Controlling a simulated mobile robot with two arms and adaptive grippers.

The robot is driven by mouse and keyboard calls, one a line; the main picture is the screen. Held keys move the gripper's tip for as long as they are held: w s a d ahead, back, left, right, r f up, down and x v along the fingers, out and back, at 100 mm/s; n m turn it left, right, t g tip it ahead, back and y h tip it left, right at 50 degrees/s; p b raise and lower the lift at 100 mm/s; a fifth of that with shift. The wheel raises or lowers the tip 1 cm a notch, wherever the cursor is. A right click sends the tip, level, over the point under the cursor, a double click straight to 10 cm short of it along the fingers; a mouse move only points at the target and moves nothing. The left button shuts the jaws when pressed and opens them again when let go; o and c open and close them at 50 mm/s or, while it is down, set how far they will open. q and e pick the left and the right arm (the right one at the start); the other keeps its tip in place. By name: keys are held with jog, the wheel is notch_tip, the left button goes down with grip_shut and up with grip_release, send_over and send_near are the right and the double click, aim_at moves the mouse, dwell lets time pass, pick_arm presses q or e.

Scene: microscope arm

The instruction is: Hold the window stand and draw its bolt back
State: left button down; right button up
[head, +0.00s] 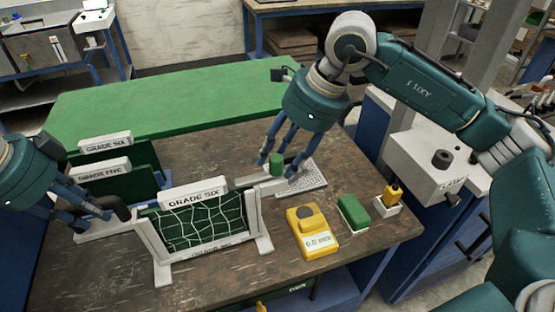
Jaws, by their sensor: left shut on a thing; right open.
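The window stand (148,240) is a pale frame on feet around a dark green panel with white crack-like lines, labelled GRADE SIX, upright on the brown bench. A dark handle (121,209) sticks out at its left side. My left gripper (98,211) is shut on that handle. A pale bar, the bolt (272,187), reaches out from the stand's upper right side, with a green knob (277,160) standing up near its outer end. My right gripper (277,170) is open, pointing down, with its fingers either side of the knob; whether they touch it is unclear.
Two more green panels, labelled GRADE SIX (106,143) and GRADE FIVE (102,168), stand behind at the left. A green mat (170,103) lies behind.

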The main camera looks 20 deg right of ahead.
jog(key=shift+x, duration=0.9)
jog(key=shift+c, duration=0.5)
grip_shut()
jog(key=d, duration=0.5)
jog(key=shift+d, duration=0.4)
jog(key=shift+o, duration=0.5)
grip_release()
jog(key=shift+a, duration=0.1)
jog(key=v, duration=1.2)
pick_arm(q)
jog(key=c, duration=1.3)
grip_release()
